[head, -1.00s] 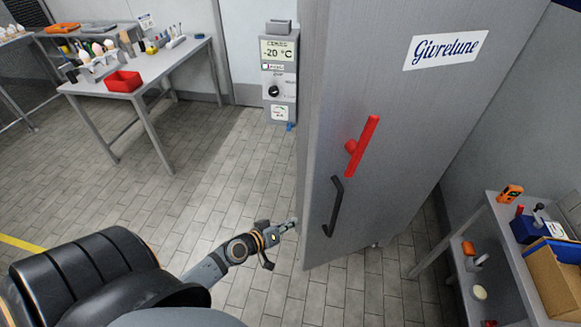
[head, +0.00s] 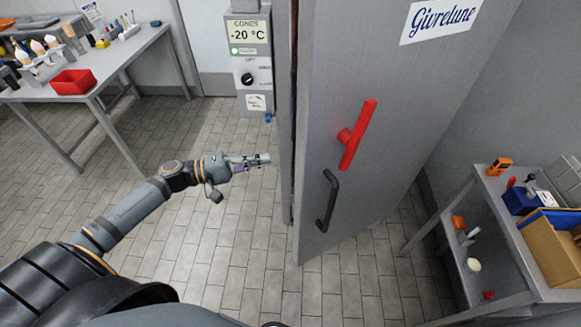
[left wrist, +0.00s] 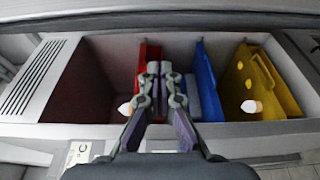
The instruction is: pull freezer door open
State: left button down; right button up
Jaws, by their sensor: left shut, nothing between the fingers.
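The grey freezer door (head: 390,90) stands ajar in the head view, with a dark gap along its left edge. It carries a black handle (head: 333,198) and, above that, a tilted red lever (head: 358,135). My left gripper (head: 266,158) is shut and empty, left of the door edge and apart from the handle. In the left wrist view the gripper (left wrist: 160,72) is in front of an open compartment with red, blue (left wrist: 207,83) and yellow (left wrist: 262,82) panels and pale rounded tips. My right gripper is not in view.
A grey control box (head: 249,60) reading -20 °C is on the wall behind. A table (head: 115,62) with a red tray (head: 73,82) stands at left. A shelf table (head: 492,188) with a blue box and cardboard box stands at right. Tiled floor is clear between.

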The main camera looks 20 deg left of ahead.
pick_arm(q)
jog(key=w+d+p, duration=0.1)
jog(key=d+p, duration=0.2)
jog(key=d, duration=0.5)
jog(key=shift+d+p, duration=0.25)
jog(key=shift+p, duration=0.05)
jog(key=shift+w, duration=0.1)
